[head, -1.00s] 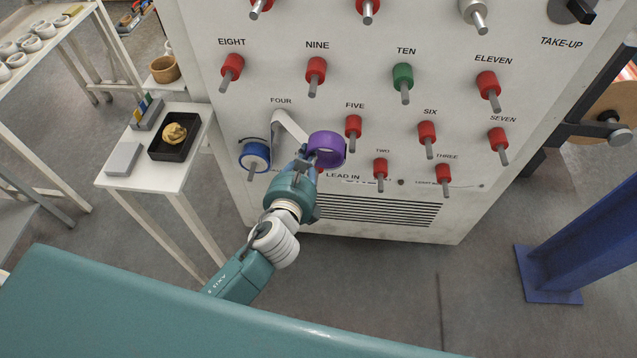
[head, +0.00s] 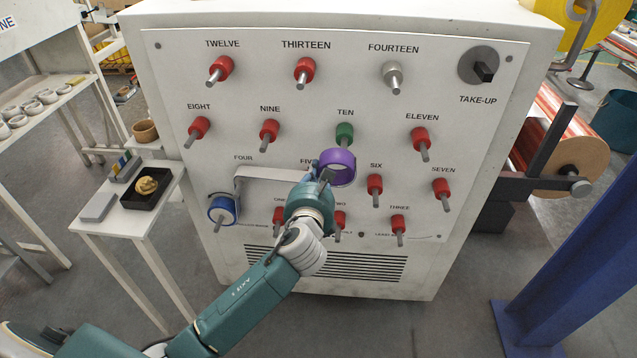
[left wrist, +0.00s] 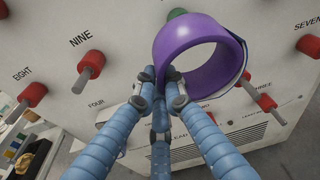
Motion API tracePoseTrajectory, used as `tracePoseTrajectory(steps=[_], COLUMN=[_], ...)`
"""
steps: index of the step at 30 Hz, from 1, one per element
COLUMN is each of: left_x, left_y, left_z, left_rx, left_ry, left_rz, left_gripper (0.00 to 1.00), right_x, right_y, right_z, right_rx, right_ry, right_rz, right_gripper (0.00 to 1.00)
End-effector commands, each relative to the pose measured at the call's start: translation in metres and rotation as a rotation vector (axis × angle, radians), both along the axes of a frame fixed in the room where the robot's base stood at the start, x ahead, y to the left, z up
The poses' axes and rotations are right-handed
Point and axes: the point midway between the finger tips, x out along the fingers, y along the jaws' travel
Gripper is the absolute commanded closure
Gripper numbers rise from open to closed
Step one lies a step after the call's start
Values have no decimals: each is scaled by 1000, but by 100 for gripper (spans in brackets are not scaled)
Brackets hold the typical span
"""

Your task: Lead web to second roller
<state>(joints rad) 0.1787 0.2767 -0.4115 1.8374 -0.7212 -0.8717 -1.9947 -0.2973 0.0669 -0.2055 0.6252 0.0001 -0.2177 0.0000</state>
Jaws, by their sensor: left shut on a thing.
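My left gripper (head: 324,176) is shut on a purple ring (head: 340,155) and holds it in front of the panel, just below the green roller ten (head: 344,133). In the left wrist view the fingers (left wrist: 161,88) close at the lower left edge of the ring (left wrist: 188,40). A pale web (head: 272,173) rises from the blue-edged roll (head: 221,210) near label FOUR, then runs right to behind my gripper. Red roller two (head: 340,220) is below and slightly right of the gripper, apart from it. Roller five is hidden. My right gripper is not in view.
Red rollers six (head: 375,186), three (head: 399,226) and one (head: 280,217) stick out near the arm. A small white table (head: 120,228) with a black tray (head: 131,199) stands left. A blue post (head: 575,265) stands right.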

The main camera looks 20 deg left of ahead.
Motion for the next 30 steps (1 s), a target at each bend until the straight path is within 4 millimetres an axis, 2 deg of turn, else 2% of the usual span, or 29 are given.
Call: tracePoseTrajectory(steps=[3, 15, 21, 30], left_x=[15, 55, 63, 64], left_y=[4, 16, 17, 18], left_z=[-2, 1, 1, 0], left_rx=[-1, 0, -2, -2], left_ry=[-4, -2, -3, -2], left_rz=[0, -1, -1, -1], left_gripper=[100, 100, 100, 100], right_x=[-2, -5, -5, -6], right_y=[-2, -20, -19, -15], right_z=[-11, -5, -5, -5], right_rx=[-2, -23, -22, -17], right_ry=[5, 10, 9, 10], right_rz=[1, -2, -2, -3], right_gripper=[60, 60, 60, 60])
